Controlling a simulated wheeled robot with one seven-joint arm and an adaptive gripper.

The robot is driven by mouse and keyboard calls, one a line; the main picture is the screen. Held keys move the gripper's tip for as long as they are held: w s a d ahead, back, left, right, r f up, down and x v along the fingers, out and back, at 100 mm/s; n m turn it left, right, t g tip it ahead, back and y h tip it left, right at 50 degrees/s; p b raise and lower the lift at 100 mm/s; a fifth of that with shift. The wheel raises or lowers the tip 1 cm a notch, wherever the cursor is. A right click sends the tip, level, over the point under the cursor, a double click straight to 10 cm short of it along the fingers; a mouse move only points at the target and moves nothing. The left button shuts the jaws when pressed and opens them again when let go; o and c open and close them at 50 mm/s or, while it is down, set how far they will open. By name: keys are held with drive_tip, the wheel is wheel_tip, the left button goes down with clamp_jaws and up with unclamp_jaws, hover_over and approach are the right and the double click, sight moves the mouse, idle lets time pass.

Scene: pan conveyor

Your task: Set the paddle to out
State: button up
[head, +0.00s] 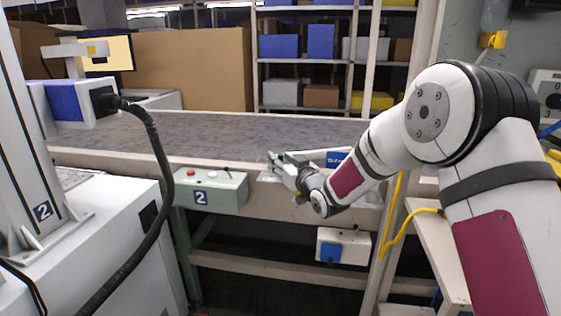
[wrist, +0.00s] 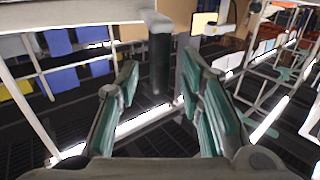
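My gripper (head: 275,160) is over the near edge of the conveyor, right of the control box. In the wrist view my gripper (wrist: 160,75) has its two green-padded fingers spread apart with nothing between the pads. A dark upright post with a light grey cap (wrist: 159,24) stands ahead, between the fingers in the picture and apart from them. It may be the paddle's handle, but I cannot tell for sure. In the head view a pale piece with a blue label (head: 337,159) sits just right of my gripper. The paddle's setting cannot be read.
The grey conveyor bed (head: 200,130) runs behind my gripper. A control box (head: 210,192) marked 2, with a red button, is on its front rail. A white box with a blue front (head: 342,247) hangs below. Shelves with bins (head: 320,42) stand behind. A black cable hangs at left.

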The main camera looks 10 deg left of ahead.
drive_tip(key=shift+w+a, duration=0.3)
drive_tip(key=shift+w, duration=0.1)
clamp_jaws()
